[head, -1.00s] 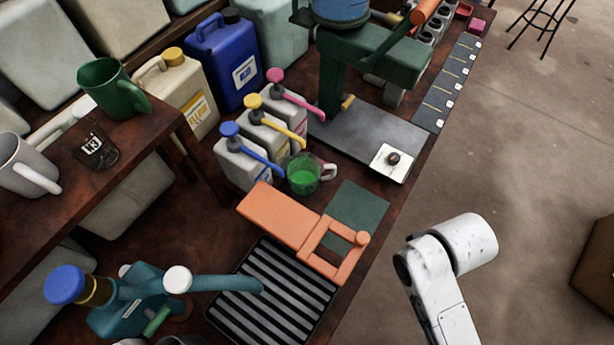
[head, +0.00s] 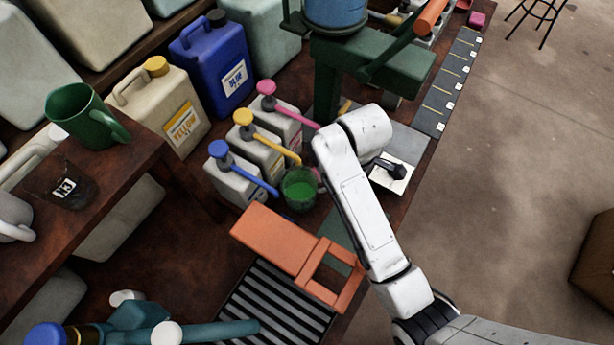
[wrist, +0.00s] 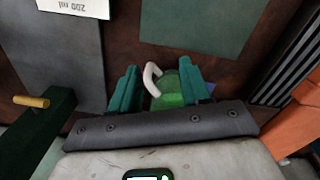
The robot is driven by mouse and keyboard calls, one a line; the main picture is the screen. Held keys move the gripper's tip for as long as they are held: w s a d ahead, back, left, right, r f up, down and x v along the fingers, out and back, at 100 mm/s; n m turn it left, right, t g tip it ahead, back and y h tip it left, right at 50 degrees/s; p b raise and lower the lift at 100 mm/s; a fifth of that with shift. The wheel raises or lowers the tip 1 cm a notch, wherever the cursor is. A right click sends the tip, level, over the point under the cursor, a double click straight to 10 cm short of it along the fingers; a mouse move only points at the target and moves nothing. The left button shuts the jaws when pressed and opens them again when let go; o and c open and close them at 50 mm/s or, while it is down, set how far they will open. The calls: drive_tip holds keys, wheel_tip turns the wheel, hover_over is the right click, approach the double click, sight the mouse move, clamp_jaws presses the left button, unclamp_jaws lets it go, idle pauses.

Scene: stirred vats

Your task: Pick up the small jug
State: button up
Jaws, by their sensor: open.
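The small clear jug (head: 300,188) holds green liquid and stands upright under the pump nozzles. In the wrist view the jug (wrist: 172,93) shows between the two green fingers of my gripper (wrist: 160,88), with its pale handle pointing up and left. The fingers are apart, one on each side of the jug in the picture. I cannot tell whether they touch it or how far above it they are. In the head view my fingers are hidden behind my white arm.
Pump bottles with blue, yellow and pink heads (head: 243,117) stand close behind the jug. An orange frame (head: 270,238) and a ribbed drain tray (head: 270,300) lie in front. A green press (head: 375,60) stands behind. A larger green jug (head: 88,118) sits on the raised shelf.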

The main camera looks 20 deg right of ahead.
drive_tip(key=w, duration=0.1)
drive_tip(key=w+a+n, duration=0.1)
drive_tip(key=w, duration=0.1)
drive_tip(key=w+a+n, duration=0.1)
drive_tip(key=shift+w+r, duration=0.25)
drive_tip(key=shift+r, duration=0.15)
drive_tip(key=f, duration=1)
drive_tip(key=shift+w+d+f+p, duration=0.1)
drive_tip(key=shift+d+f+p, duration=0.15)
drive_tip(key=shift+p, duration=0.15)
clamp_jaws()
